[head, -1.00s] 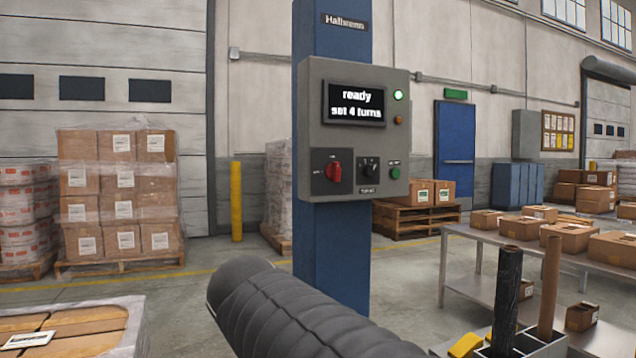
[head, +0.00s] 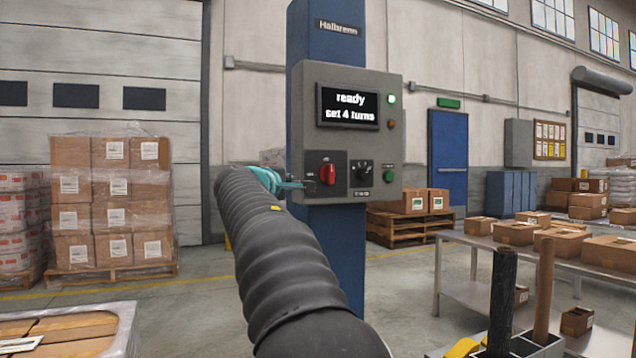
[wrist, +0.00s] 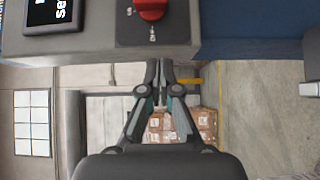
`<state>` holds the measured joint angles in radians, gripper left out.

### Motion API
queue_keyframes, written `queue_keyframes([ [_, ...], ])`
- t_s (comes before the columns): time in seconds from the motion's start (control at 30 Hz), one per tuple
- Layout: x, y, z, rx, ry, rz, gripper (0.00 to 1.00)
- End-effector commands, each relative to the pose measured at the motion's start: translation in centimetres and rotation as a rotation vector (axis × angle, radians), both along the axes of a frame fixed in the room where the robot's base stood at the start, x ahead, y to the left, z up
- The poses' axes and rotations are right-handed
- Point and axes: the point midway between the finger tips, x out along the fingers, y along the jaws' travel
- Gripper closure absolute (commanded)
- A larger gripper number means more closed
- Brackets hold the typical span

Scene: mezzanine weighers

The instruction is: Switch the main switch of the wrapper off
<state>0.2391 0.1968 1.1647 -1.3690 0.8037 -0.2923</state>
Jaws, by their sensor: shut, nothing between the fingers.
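The wrapper's control box (head: 392,150) is grey and fixed to a blue column (head: 326,33). Its red main switch (head: 327,174) sits at the lower left of the front, on a dark plate, with its handle looking about upright. The switch also shows at the top edge of the wrist view (wrist: 150,8), partly cut off. The display (head: 347,107) reads "ready" and "set 4 turns". My gripper (head: 303,185) is shut and empty. Its fingertips are just left of the switch in the head view; I cannot tell whether they touch the box.
A black selector knob (head: 363,173) and a green button (head: 389,177) are right of the switch. A green lamp (head: 392,99) is lit above. A table with boxes (head: 450,273) stands at the right, a wrapped pallet load (head: 110,195) at the left.

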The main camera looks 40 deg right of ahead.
Motion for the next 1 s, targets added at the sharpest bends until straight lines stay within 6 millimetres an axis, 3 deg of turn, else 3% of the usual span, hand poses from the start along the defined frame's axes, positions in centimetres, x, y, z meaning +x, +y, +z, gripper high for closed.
queue_keyframes([
  [0.37, 0.7, -1.2, 0.0, 0.003, 0.002, -0.002, 1.0],
  [0.87, 5.3, -8.8, 0.1, 0.003, 0.001, -0.001, 1.0],
  [1.0, 4.6, -10.7, 0.1, 0.003, -0.001, -0.001, 1.0],
])
